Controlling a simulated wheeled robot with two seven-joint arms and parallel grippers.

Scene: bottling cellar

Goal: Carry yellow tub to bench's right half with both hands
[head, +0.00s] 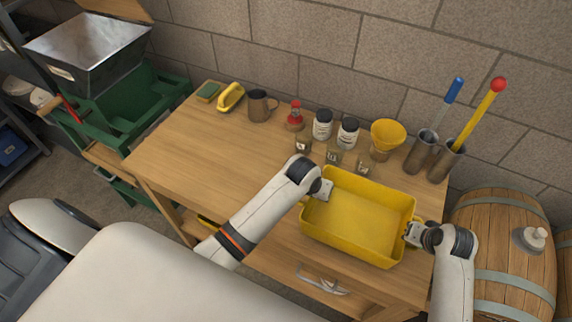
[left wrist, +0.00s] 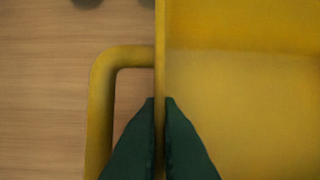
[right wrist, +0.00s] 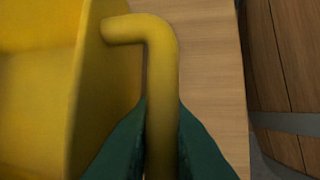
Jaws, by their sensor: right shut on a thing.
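The yellow tub (head: 352,222) is level and empty, over the front of the bench's (head: 185,150) right half; I cannot tell whether its bottom touches the wood. My left gripper (head: 325,190) is at the tub's left end. In the left wrist view its fingers (left wrist: 160,105) are closed on the tub's thin side wall, with the looped handle (left wrist: 100,110) just left of them. My right gripper (head: 410,233) is at the right end. In the right wrist view its fingers (right wrist: 161,110) are shut around the tub's right handle (right wrist: 160,60).
A mug (head: 258,105) and brush (head: 231,97) are farther left. A barrel (head: 500,245) stands right of the bench. The bench's left middle is clear.

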